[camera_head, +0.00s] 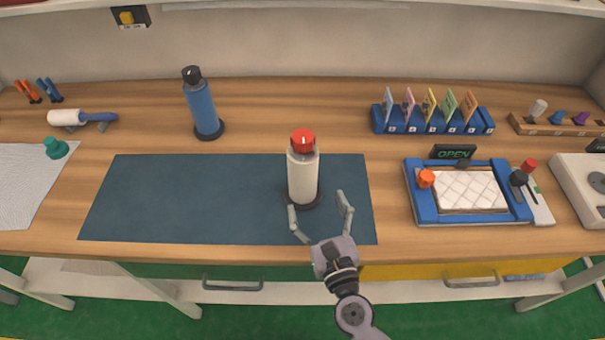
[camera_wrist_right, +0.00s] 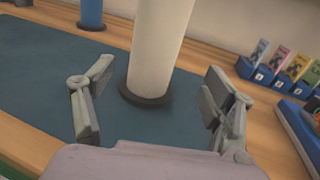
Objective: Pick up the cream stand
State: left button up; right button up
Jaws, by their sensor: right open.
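The cream stand (camera_head: 303,176) is an upright cream cylinder with a red top and a dark round base, standing on the right part of the dark blue mat (camera_head: 190,190). In the right wrist view the cream stand (camera_wrist_right: 158,50) rises between and beyond the fingers, its top out of frame. My right gripper (camera_head: 319,216) is open and empty, just in front of the stand, with its fingers pointing at it. In the right wrist view the gripper (camera_wrist_right: 160,105) shows a finger on each side, apart from the stand. My left gripper does not show.
A blue stand (camera_head: 202,106) with a black top is at the back left. A blue rack of cards (camera_head: 432,126) and a blue tray (camera_head: 424,211) with a white quilted pad (camera_head: 468,190) are on the right. The mat's left part is clear.

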aim_at(306, 189)
jog(key=x, duration=0.3)
jog(key=shift+w+a+p, duration=0.1)
jog(key=shift+w+p, duration=0.2)
jog(key=shift+w+a+r, duration=0.1)
jog(key=shift+w+a, duration=0.1)
jog(key=shift+w, duration=0.15)
jog(key=x, duration=0.1)
jog(key=p+x, duration=0.1)
jog(key=x, duration=0.1)
jog(key=shift+w+a, duration=0.15)
jog(key=shift+a, duration=0.25)
jog(key=shift+w, duration=0.4)
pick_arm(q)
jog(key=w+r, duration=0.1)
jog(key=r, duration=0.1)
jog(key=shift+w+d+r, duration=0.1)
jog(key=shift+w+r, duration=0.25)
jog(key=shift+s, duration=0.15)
pick_arm(e)
jog(key=shift+c, duration=0.4)
jog(key=c, duration=1.7)
grip_shut()
